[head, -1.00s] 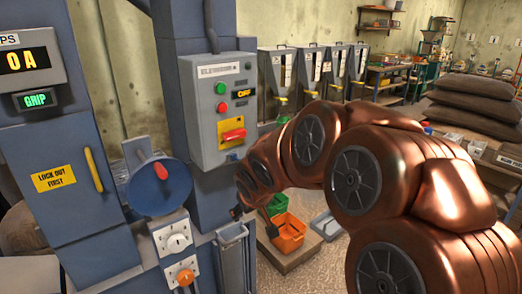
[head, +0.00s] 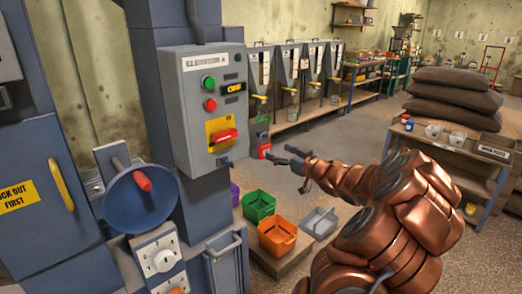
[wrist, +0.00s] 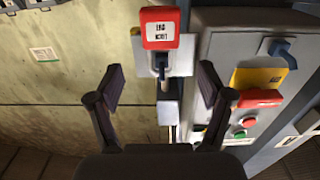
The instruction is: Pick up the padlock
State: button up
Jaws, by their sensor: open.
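The padlock (wrist: 160,28) is red with a white printed label. In the wrist view it is at the top centre, in front of a pale plate, with a dark part just below it. A small red shape that looks like it shows in the head view (head: 264,152), just left of my gripper (head: 284,157). In the wrist view my gripper (wrist: 161,84) is open and empty. Its two fingers are wide apart, and the padlock lies beyond the fingertips, roughly centred between them.
The grey control box (head: 207,110) with buttons and a red switch handle stands left of my gripper. It also shows at the right in the wrist view (wrist: 215,50). Green (head: 258,206) and orange (head: 277,235) bins sit low below. Stacked sacks (head: 455,98) are at right.

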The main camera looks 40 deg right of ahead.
aim_at(267, 146)
jog(key=shift+w+a, duration=0.1)
jog(key=shift+w, duration=0.7)
jog(key=shift+w+f+p, duration=0.1)
jog(key=shift+w+p, duration=0.75)
jog(key=shift+w, duration=2.2)
jog(key=shift+c, duration=0.4)
jog(key=c, duration=1.2)
jog(key=shift+c, duration=0.2)
jog(key=shift+r, duration=0.8)
jog(key=s+b, duration=0.2)
jog(key=s, duration=1.6)
jog(key=shift+b, duration=0.4)
jog(key=shift+a, duration=0.15)
